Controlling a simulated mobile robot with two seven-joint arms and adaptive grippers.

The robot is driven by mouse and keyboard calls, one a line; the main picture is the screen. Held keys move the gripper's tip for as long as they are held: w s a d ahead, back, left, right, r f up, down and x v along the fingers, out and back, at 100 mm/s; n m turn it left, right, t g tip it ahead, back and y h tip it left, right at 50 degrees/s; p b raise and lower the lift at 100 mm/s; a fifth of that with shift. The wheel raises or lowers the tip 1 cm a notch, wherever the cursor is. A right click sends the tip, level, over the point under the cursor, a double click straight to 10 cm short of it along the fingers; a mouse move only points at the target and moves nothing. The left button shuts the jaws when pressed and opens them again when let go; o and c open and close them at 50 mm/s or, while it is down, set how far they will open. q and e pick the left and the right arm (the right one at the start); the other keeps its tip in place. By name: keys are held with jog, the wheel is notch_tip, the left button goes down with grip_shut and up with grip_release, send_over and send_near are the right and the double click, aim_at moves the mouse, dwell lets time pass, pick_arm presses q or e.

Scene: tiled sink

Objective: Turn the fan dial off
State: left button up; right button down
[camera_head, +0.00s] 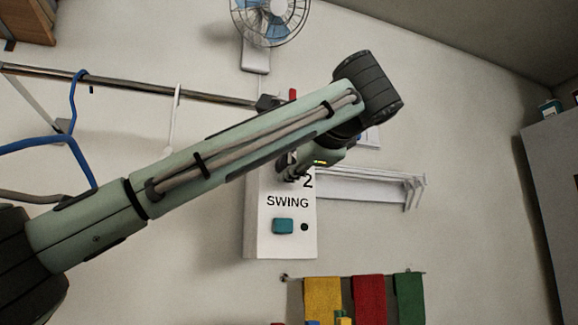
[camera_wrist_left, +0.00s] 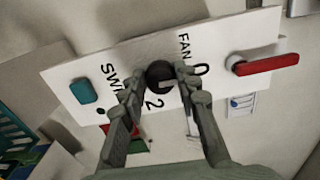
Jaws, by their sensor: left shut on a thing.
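The fan dial (camera_wrist_left: 159,75) is a round black knob on a white control panel (camera_head: 281,240). In the left wrist view the panel (camera_wrist_left: 262,28) carries the words FAN and SWING, with 0 and 2 beside the dial. My left gripper (camera_wrist_left: 161,80) has its two fingers on either side of the dial, shut on it. In the head view my left gripper (camera_head: 290,168) is at the panel, mostly behind my arm, and the dial is hidden there. The wall fan (camera_head: 270,20) is at the top. My right gripper is not in view.
A teal swing button (camera_head: 283,226) sits low on the panel. A red lever (camera_wrist_left: 265,64) is at its other end. A rail with blue hangers (camera_head: 78,100) is at left; a white shelf (camera_head: 365,185) is at right. Yellow, red and green towels (camera_head: 368,300) hang below.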

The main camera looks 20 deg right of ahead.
pick_arm(q)
jog(key=shift+f+n, duration=0.1)
jog(key=shift+n, duration=0.2)
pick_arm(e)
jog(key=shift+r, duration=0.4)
pick_arm(q)
jog(key=o, duration=1.1)
jog(key=shift+o, duration=0.2)
jog(key=shift+s, duration=0.15)
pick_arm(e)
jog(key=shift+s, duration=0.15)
pick_arm(q)
jog(key=s, duration=1.1)
jog(key=shift+s+d, duration=0.25)
jog(key=shift+s, duration=0.15)
